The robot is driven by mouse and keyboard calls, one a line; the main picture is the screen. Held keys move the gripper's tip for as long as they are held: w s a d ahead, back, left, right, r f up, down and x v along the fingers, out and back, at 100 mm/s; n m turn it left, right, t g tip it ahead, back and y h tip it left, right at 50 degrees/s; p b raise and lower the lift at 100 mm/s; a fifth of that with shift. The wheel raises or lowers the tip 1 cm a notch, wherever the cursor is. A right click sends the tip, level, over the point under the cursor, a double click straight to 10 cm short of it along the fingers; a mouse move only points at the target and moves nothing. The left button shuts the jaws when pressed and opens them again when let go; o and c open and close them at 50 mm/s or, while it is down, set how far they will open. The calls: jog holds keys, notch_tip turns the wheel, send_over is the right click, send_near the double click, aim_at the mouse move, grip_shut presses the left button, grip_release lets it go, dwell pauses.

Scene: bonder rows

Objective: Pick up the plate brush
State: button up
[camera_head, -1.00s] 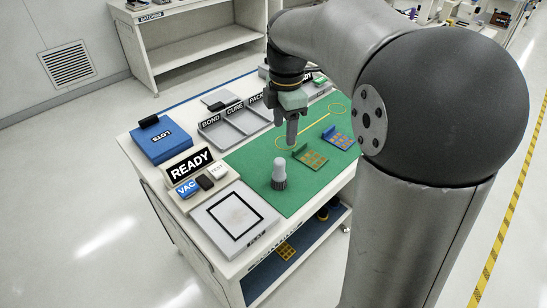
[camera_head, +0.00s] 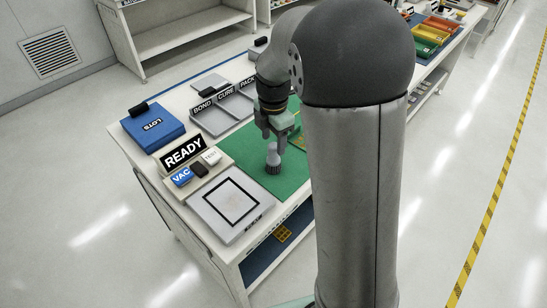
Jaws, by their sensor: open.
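The plate brush (camera_head: 273,161) looks like a small grey upright piece with a narrow top and a wider ribbed base. It stands on the green mat (camera_head: 245,146) near the front of the bench. My gripper (camera_head: 273,138) is open and points down directly above the brush, its fingers close to the brush's top. I cannot tell whether they touch it or straddle it. My arm hides the right part of the mat.
Left of the brush are a white pad with a black square outline (camera_head: 232,200), the READY sign (camera_head: 183,152) and a blue LOTS box (camera_head: 152,128). Grey trays marked BOND, CURE and PACK (camera_head: 222,112) stand behind. A gold-patterned plate partly shows beside my gripper.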

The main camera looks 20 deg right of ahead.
aim_at(273, 145)
jog(key=shift+f+p, duration=0.4)
jog(key=shift+f, duration=1.95)
grip_shut()
